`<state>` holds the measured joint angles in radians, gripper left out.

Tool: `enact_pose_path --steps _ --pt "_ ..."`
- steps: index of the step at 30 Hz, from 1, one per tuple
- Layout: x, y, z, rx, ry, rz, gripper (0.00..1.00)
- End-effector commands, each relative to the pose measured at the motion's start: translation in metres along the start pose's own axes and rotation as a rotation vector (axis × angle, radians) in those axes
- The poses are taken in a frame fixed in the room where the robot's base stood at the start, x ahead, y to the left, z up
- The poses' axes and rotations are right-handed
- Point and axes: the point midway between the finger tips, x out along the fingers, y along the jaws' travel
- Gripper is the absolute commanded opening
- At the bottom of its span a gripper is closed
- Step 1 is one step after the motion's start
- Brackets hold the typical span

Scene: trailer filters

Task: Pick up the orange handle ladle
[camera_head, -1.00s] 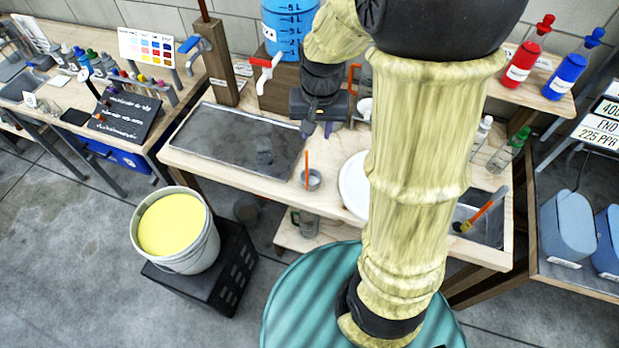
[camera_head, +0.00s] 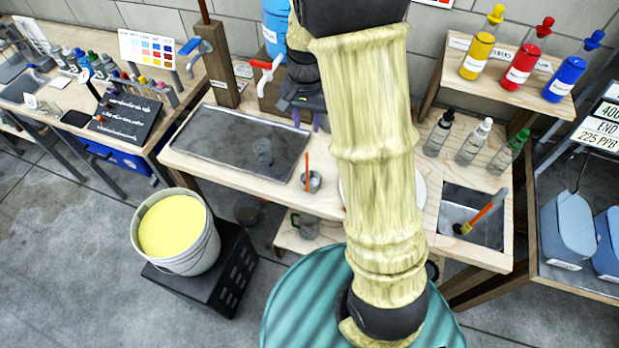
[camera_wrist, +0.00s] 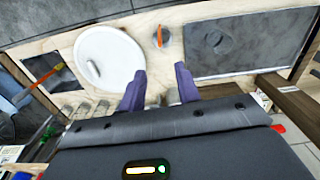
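The orange handle ladle (camera_head: 307,172) stands on the wooden bench, its thin orange handle rising from a small grey cup. It also shows in the wrist view (camera_wrist: 160,38), beyond the fingers and roughly in line with the gap between them. My gripper (camera_head: 306,120) has purple fingers and hangs above the back of the bench, behind the ladle and apart from it. In the wrist view my gripper (camera_wrist: 160,82) is open, with nothing between its fingertips.
A grey tray (camera_head: 215,135) with a clear cup (camera_head: 262,151) lies left of the ladle. A white round plate (camera_wrist: 95,42) is on its other side, partly hidden by my arm in the head view. A sink (camera_head: 455,203) holds an orange-handled brush (camera_head: 484,211). Bottles (camera_head: 473,143) stand at right.

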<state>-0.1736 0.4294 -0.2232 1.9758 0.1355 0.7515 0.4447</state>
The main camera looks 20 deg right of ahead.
Motion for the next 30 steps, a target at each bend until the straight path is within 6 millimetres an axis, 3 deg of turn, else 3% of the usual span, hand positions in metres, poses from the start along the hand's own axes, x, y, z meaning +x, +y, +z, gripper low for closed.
enact_pose_path --steps 13,30 --pt "0.073 0.001 0.0 0.001 -0.003 0.002 0.33" --pt "0.088 0.001 -0.001 0.0 -0.001 0.001 0.33"
